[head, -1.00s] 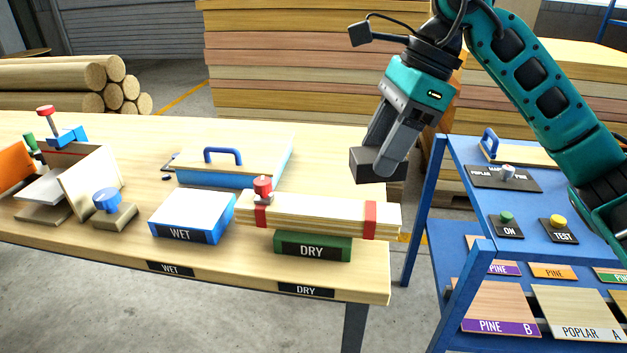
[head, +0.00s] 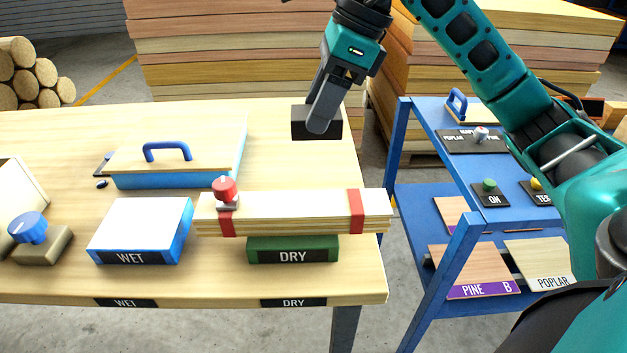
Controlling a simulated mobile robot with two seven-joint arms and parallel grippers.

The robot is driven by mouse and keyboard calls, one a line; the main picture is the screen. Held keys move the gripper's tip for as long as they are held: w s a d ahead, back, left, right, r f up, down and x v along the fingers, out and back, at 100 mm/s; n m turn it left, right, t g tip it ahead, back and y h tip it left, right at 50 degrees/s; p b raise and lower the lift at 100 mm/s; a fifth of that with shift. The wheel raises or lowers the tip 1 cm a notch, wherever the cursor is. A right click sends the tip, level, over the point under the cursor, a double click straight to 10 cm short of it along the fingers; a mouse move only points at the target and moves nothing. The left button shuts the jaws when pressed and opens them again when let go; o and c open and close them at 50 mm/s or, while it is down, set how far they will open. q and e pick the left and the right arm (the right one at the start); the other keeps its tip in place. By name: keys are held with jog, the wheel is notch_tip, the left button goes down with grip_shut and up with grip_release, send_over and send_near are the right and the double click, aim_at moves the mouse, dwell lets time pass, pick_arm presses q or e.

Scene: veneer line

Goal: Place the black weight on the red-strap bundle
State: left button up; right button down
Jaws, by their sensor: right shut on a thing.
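The black weight (head: 302,124) is a dark block held in my right gripper (head: 318,125), which is shut on it. It shows above the back right part of the table, behind the red-strap bundle; how high it hangs I cannot tell. The red-strap bundle (head: 290,210) is a stack of pale boards with two red straps. It lies on the green DRY block (head: 320,250) near the front edge. A small red-topped piece (head: 225,190) stands on the bundle's left end. My left gripper is not in view.
The blue-and-white WET block (head: 143,225) stands left of the bundle. A blue-handled wooden-topped box (head: 180,178) is behind it. A blue-knobbed block (head: 45,250) is at far left. A blue rack (head: 470,165) with buttons and sample boards stands right of the table (head: 60,285).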

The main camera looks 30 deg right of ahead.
notch_tip(320, 180, down, 9)
jog(key=shift+r+b, duration=0.1)
jog(key=shift+b, duration=0.35)
jog(key=shift+w+f, duration=0.1)
jog(key=shift+f, duration=2.4)
jog(key=shift+b, duration=0.3)
jog(key=shift+f, duration=0.2)
jog(key=c, duration=0.8)
grip_release()
jog(key=o, duration=0.4)
